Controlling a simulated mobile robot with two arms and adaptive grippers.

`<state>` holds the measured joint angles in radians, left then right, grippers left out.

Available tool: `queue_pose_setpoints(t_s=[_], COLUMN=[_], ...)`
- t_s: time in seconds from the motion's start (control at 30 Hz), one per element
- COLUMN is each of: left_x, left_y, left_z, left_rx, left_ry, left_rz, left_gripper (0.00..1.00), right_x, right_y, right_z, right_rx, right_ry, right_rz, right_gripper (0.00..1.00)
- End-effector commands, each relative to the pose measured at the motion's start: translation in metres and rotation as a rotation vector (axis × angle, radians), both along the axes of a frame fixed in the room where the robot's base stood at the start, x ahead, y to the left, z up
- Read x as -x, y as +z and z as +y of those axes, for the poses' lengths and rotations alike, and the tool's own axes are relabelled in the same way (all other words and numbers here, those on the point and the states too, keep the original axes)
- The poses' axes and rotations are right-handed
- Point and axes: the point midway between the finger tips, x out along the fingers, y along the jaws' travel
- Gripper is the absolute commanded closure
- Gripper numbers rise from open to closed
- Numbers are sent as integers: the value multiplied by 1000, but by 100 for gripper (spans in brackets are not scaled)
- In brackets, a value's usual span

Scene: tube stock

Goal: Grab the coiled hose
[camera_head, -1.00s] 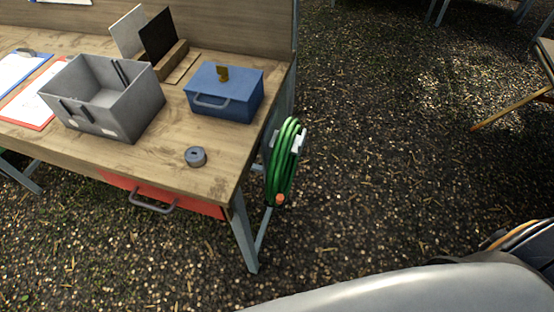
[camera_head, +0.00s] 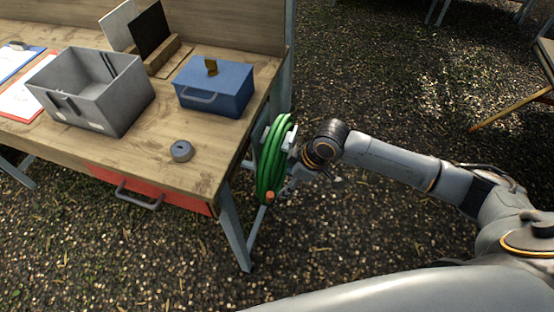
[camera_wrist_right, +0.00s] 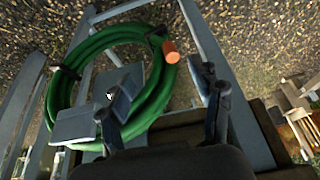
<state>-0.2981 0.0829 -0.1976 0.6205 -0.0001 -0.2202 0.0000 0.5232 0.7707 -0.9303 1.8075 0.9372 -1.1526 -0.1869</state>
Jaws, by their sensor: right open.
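The coiled green hose (camera_head: 272,160) hangs on the right side of the wooden table, near its front leg. Its orange end piece (camera_head: 270,196) is at the bottom of the coil. My right gripper (camera_head: 288,185) is beside the coil, on its right side. In the right wrist view the hose (camera_wrist_right: 84,52) forms a loop with dark ties, and the orange end (camera_wrist_right: 171,52) shows. The open fingers of my right gripper (camera_wrist_right: 165,95) stand apart, with the near part of the coil between them in the picture. Whether they touch it cannot be told. My left gripper is not in view.
On the table (camera_head: 160,185) are a grey bin (camera_head: 115,115), a blue cash box (camera_head: 235,98), and a small grey roll (camera_head: 181,151). A red drawer (camera_head: 165,195) is under the front edge. The ground right of the table is mostly clear.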

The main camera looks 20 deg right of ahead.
Motion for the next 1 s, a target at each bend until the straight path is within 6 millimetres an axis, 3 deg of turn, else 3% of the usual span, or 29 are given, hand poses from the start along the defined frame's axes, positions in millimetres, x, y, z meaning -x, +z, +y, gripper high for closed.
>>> queue_pose_setpoints(t_s=[0.2, 0.47, 0.7, 1.0], left_x=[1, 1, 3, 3], left_y=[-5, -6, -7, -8], left_z=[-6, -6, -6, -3], left_rx=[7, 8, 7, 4], left_ry=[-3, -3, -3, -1], left_rz=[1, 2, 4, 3], left_gripper=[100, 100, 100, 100], right_x=[-9, -13, -19, -21], right_y=[-40, -58, -90, -100], right_z=[14, 21, 35, 38], right_rx=[-2, -1, -2, -2], right_ry=[-2, -1, -3, -2], right_rz=[2, -2, 0, -3], right_gripper=[36, 36, 36, 36])
